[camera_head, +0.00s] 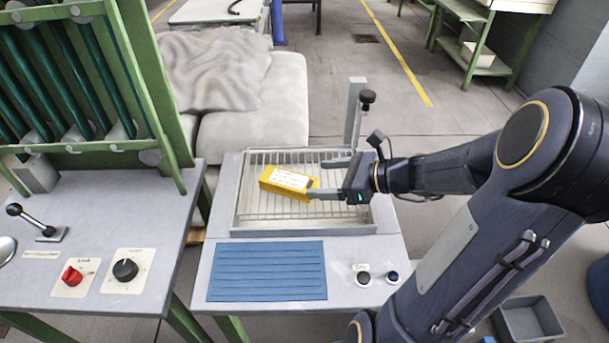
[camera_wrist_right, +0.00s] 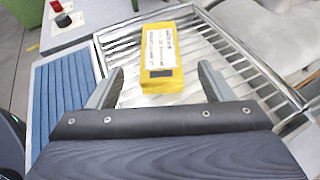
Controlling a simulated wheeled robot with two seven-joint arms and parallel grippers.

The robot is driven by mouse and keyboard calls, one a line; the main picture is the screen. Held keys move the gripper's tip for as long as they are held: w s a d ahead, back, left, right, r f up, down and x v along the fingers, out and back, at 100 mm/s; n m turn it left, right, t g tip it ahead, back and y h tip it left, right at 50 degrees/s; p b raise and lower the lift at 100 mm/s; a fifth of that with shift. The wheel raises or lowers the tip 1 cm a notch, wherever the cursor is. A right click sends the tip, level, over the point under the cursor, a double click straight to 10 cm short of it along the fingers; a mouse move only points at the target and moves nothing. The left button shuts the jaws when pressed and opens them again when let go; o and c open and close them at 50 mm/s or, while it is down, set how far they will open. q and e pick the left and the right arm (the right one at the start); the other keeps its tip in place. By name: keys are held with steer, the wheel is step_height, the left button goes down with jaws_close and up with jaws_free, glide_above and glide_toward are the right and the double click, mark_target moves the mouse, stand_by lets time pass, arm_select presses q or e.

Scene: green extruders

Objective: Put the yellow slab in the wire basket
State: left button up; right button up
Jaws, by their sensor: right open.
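The yellow slab (camera_head: 284,184) with a white label lies tilted on the wires of the wire basket (camera_head: 262,222), a shallow rectangular frame with wire bars set in the grey table. The slab also shows in the right wrist view (camera_wrist_right: 163,82), over the bars of the basket (camera_wrist_right: 111,58). My right gripper (camera_head: 322,178) reaches in from the right over the basket. It is open, its fingers at either side of the slab's near end, with visible gaps between. My left gripper is not in view.
A blue ribbed mat (camera_head: 267,271) lies in front of the basket, with two knobs (camera_head: 377,278) to its right. An upright post with a black knob (camera_head: 367,97) stands behind the basket. A control bench (camera_head: 90,240) stands left; a grey bin (camera_head: 528,318) is at lower right.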

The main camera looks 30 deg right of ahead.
steer(key=v, duration=0.2)
steer(key=shift+s+d+r, duration=0.15)
steer(key=shift+s+r, duration=0.2)
steer(key=shift+s, duration=0.1)
steer(key=s+a+n+g+h, duration=0.2)
steer(key=s+a+n, duration=0.4)
steer(key=n, duration=0.7)
steer(key=s+a+n+g+h, duration=0.2)
steer(key=s+a+n, duration=0.4)
steer(key=n, duration=0.8)
steer(key=shift+s+a+f+g, duration=0.3)
steer(key=shift+a+g, duration=0.4)
steer(key=shift+a, duration=0.1)
